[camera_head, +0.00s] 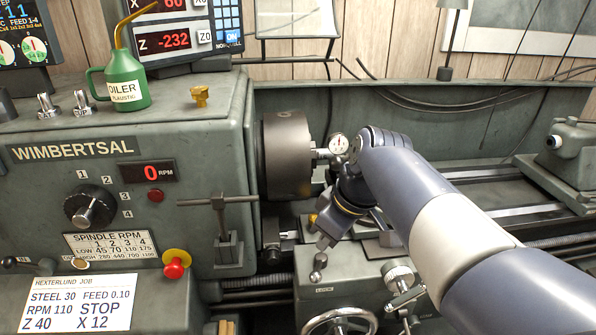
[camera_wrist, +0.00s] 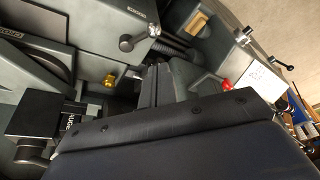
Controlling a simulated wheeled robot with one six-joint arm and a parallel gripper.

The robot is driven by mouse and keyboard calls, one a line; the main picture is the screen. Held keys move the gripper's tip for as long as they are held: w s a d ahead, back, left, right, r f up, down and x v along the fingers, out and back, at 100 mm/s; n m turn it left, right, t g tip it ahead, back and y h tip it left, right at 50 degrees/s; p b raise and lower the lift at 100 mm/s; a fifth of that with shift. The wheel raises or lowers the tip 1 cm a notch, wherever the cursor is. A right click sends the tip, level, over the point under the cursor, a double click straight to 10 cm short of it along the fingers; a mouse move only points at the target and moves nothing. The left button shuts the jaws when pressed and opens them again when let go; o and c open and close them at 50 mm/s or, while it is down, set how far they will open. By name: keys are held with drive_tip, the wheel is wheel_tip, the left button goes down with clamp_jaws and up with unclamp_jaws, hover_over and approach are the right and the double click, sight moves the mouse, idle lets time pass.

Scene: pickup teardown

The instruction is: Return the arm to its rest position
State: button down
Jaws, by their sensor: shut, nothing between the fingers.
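My arm comes in from the lower right in the head view and reaches across the lathe carriage. It bends at a dark joint right of the chuck, and its end points down. My gripper (camera_head: 322,243) is shut and empty, small and partly hard to make out above the carriage apron (camera_head: 345,290). A ball-ended lever (camera_head: 318,262) shows just below it; I cannot tell whether they touch.
The headstock (camera_head: 60,190) reads 0 RPM, with the chuck (camera_head: 287,155) on its right. A dial gauge (camera_head: 338,143) is close to my arm. A T-handled tool (camera_head: 222,225) stands left of the carriage. The green oiler (camera_head: 125,80) is on top. The tailstock (camera_head: 570,160) is at right.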

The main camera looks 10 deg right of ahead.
sight(311, 274)
drive_tip(key=x, duration=0.9)
drive_tip(key=shift+s+f, duration=0.1)
drive_tip(key=shift+w+a+f+m+h+p, duration=0.1)
drive_tip(key=shift+w+a+m+h+p, duration=0.1)
drive_tip(key=shift+w+a+m+p, duration=0.25)
drive_tip(key=shift+w+a+f+m+h+p, duration=0.15)
drive_tip(key=shift+w+a+m+h+p, duration=0.1)
drive_tip(key=shift+w+m+p, duration=0.3)
drive_tip(key=shift+w+a+f+m+t+h+p, duration=0.15)
drive_tip(key=shift+w+a+m+t+h+p, duration=0.1)
drive_tip(key=shift+w+a+m+p, duration=0.4)
drive_tip(key=shift+w+a+f+m+t+h+p, duration=0.2)
drive_tip(key=shift+w+m+p, duration=0.25)
drive_tip(key=shift+w+m, duration=0.5)
drive_tip(key=shift+w+a+f+m+t+h+p, duration=0.15)
drive_tip(key=shift+w+a+m+h+p, duration=0.25)
drive_tip(key=shift+m, duration=0.7)
drive_tip(key=shift+w, duration=0.1)
